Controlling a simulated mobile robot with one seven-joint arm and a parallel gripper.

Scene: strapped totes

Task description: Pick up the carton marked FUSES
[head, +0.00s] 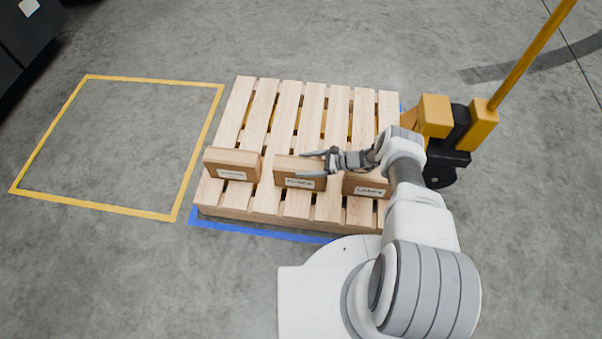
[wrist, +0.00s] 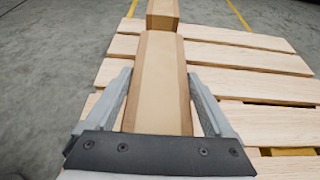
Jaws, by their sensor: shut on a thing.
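Three brown cartons with white labels stand in a row along the near side of a wooden pallet: a left carton (head: 233,164), a middle carton (head: 290,172) and a right carton (head: 366,184) partly hidden by my arm. The label print is too small to read surely, so I cannot tell which says FUSES. My gripper (head: 305,163) is shut on the middle carton, one finger on each long side. In the wrist view the held carton (wrist: 158,85) lies between the fingers, with the left carton (wrist: 162,12) beyond it. I cannot tell whether the held carton touches the slats.
The pallet (head: 311,105) has bare slats behind the cartons. Blue tape (head: 265,233) edges its near side. A yellow-taped floor square (head: 118,78) at left is empty. A yellow and black pallet jack (head: 435,116) stands at the pallet's right.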

